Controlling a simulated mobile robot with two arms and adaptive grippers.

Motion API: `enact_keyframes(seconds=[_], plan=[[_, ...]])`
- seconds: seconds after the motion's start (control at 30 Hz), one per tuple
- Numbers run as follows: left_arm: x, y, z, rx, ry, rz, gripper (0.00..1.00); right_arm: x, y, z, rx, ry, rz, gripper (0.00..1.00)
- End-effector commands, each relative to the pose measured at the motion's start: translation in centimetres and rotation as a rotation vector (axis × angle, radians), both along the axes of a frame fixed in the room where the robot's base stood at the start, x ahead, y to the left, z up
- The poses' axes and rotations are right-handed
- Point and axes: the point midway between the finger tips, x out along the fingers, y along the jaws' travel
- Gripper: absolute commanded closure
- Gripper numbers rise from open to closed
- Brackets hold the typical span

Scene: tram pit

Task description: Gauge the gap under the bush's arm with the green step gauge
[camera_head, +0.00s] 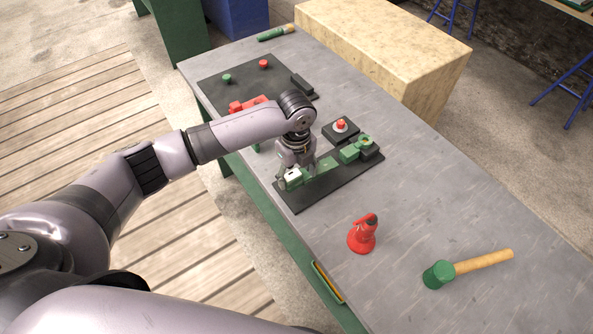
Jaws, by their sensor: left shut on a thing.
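My left gripper (294,182) points down over the near-left end of a black plate (308,202) on the bench. It is shut on a green piece that looks like the step gauge (323,166). The green piece lies along the plate, and the gripper hides part of its near end. A green block (350,153) and a green ring-shaped part (366,141) on a dark block stand at the plate's far-right end. Which of these is the bush's arm, and any gap under it, I cannot make out. My right gripper is out of view.
A red-topped part sits on a small black block (340,132) behind the plate. A dark mat (225,90) with red and green pieces lies farther left.

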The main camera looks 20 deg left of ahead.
Motion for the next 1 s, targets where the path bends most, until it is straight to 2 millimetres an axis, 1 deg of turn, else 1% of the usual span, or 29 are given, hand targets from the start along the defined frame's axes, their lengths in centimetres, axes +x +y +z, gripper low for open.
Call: enact_keyframes(seconds=[0.07, 0.13, 0.17, 0.33, 0.43, 0.57, 0.8, 1.0], plan=[[0.0, 0.0, 0.2, 0.000, 0.000, 0.001, 0.69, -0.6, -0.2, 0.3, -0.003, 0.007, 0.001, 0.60], [0.0, 0.0, 0.3, -0.001, 0.001, 0.001, 0.69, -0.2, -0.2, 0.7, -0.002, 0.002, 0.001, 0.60], [0.0, 0.0, 0.3, 0.000, 0.001, 0.001, 0.69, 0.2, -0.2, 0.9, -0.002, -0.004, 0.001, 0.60], [0.0, 0.0, -1.3, 0.000, 0.003, 0.001, 0.69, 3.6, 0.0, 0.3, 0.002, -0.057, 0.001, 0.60], [0.0, 0.0, -2.1, -0.001, 0.002, 0.002, 0.69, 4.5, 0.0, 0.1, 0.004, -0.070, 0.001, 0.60], [0.0, 0.0, -3.0, 0.000, 0.001, 0.002, 0.69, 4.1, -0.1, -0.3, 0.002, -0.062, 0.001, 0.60], [0.1, 0.0, -3.4, -0.001, 0.001, 0.001, 0.69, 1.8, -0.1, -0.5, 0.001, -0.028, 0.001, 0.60], [0.1, 0.0, -3.3, -0.001, 0.001, 0.001, 0.69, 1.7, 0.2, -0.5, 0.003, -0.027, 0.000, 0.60]])
